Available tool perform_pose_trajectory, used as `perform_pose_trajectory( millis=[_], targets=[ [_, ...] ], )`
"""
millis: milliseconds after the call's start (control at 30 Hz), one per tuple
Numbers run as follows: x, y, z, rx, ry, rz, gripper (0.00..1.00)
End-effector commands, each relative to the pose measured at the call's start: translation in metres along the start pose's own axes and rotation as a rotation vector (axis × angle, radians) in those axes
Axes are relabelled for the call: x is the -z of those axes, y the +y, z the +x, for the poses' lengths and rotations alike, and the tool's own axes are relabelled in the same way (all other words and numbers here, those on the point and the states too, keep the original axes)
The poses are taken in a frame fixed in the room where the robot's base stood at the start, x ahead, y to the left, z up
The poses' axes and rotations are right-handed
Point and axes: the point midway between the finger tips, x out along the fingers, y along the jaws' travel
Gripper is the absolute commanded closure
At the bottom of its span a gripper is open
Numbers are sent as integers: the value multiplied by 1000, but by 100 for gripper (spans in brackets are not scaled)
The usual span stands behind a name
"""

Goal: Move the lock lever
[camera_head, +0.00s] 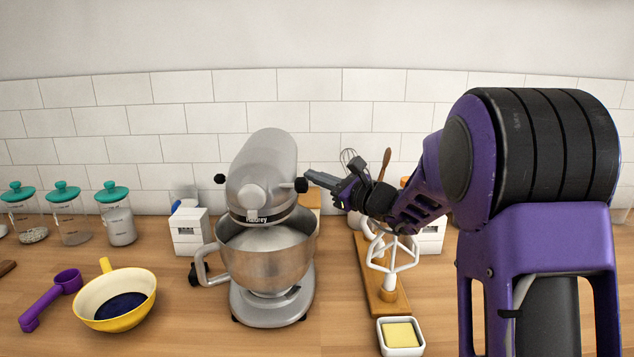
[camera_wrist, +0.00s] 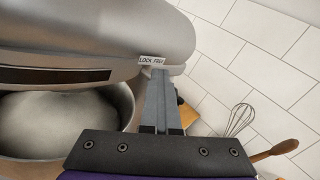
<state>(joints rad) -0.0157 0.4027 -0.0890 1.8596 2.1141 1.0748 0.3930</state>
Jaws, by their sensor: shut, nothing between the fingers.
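The silver stand mixer (camera_head: 265,180) stands on the counter with its head down over a steel bowl (camera_head: 265,252). A small black knob (camera_head: 301,185) sits on the right side of the head and looks like the lock lever. My gripper (camera_head: 310,177) is shut and reaches in from the right, its fingertips at or very near this knob. In the wrist view, the fingertips (camera_wrist: 157,74) lie just below a white "LOCK FREE" label (camera_wrist: 151,61) on the mixer head. The lever is not clear there and may be hidden behind the fingers. Contact cannot be told.
A wooden board (camera_head: 388,295) with a white beater (camera_head: 393,252) lies right of the mixer, with a butter dish (camera_head: 401,336) in front. A yellow bowl (camera_head: 117,299), a purple scoop (camera_head: 52,298) and lidded jars (camera_head: 118,222) stand left. A tiled wall is behind.

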Motion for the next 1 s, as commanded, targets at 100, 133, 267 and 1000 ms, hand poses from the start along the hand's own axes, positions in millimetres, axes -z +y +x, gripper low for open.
perform_pose_trajectory(
  millis=[100, 133, 267, 1000],
  targets=[
    [21, 3, -4, -1, 40, 16, 100],
    [21, 3, -4, 0, 41, 16, 100],
    [21, 3, -4, 0, 41, 16, 100],
    [13, 3, -11, -3, 22, 11, 38]
  ],
)
